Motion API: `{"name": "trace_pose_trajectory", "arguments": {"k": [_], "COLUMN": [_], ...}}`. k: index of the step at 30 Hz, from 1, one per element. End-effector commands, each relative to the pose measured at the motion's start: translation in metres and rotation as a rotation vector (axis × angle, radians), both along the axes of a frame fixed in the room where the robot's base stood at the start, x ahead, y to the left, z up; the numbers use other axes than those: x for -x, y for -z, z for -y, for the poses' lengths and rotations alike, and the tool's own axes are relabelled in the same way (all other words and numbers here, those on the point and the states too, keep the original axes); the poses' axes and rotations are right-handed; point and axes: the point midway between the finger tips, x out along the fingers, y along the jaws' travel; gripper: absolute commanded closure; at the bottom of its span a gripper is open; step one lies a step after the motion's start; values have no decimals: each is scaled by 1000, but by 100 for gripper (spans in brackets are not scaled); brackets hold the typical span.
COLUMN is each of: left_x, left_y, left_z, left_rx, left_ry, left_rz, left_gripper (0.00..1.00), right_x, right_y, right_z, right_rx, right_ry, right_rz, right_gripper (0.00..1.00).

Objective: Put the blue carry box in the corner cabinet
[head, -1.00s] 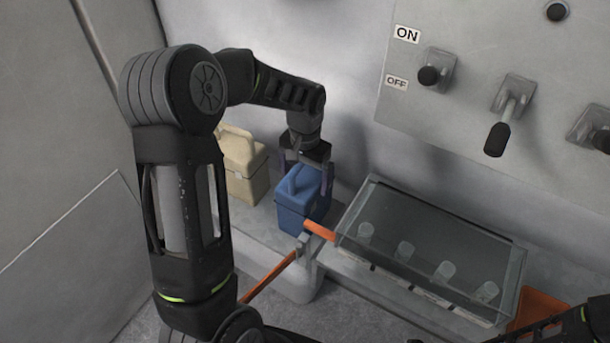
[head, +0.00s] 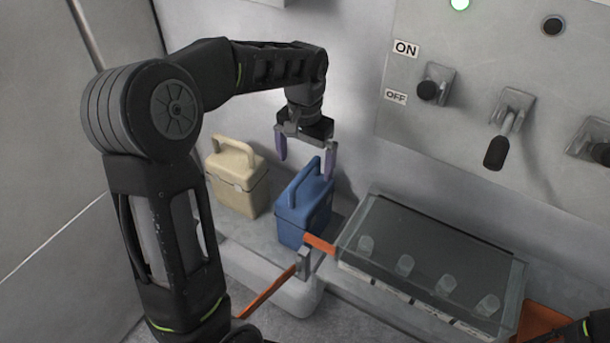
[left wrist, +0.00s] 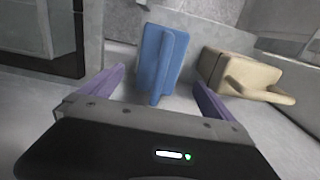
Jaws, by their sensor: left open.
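The blue carry box (head: 303,214) stands upright on a grey ledge, its handle up. It also shows in the left wrist view (left wrist: 153,58), between and beyond my fingers. My left gripper (head: 305,168) is open and empty just above the box. Its purple fingers are spread around the space over the handle, and I see no grip on it. In the left wrist view the open left gripper (left wrist: 160,95) shows both fingers apart. My right gripper is not in view; only a dark part of my arm shows at the lower right. I cannot make out the corner cabinet for sure.
A beige carry box (head: 237,180) stands left of the blue one on the ledge. A clear-lidded case (head: 430,255) with several small cylinders lies to the right. An orange bar (head: 268,290) runs in front. A switch panel (head: 450,50) is on the wall.

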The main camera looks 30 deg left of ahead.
Motion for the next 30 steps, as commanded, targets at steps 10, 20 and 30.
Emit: {"name": "trace_pose_trajectory", "arguments": {"k": [10, 20, 30], "left_x": [0, 0, 0], "left_y": [-19, -19, -19], "left_z": [0, 0, 0], "left_rx": [0, 0, 0], "left_ry": [1, 1, 0], "left_rz": [-1, -1, -1], "left_gripper": [0, 0, 0], "right_x": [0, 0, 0], "right_y": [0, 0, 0], "right_z": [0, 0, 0], "right_rx": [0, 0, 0], "right_ry": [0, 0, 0], "right_rz": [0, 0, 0], "right_gripper": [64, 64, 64]}}
